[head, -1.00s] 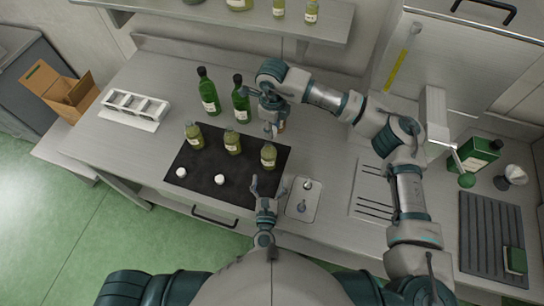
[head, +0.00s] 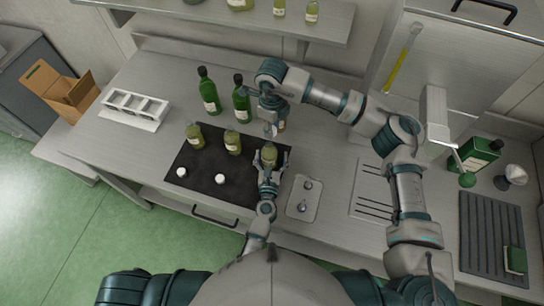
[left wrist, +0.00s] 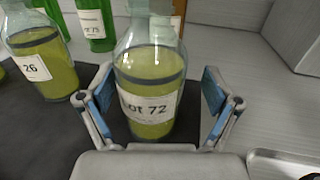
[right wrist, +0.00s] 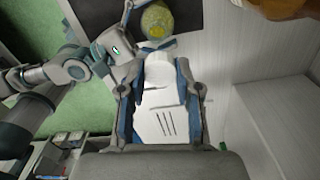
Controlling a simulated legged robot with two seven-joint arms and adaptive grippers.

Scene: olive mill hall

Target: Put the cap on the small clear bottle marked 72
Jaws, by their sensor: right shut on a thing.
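The small clear bottle marked Lot 72 (left wrist: 150,85) holds yellow-green oil and stands upright at the right end of the dark mat; it also shows in the head view (head: 269,154) and right wrist view (right wrist: 156,20). Its mouth is cut off in the left wrist view. My left gripper (left wrist: 157,95) is open, fingers on either side of the bottle, with a gap at the right finger. Two white caps (head: 181,172) (head: 219,179) lie on the mat.
Two other small bottles (head: 195,136) (head: 232,142) stand on the dark mat (head: 200,192); one is marked 26 (left wrist: 45,65). Green bottles (head: 208,92) (head: 241,100) stand behind. A small tray (head: 303,212) is at the right, and a white rack (head: 134,106) at the left.

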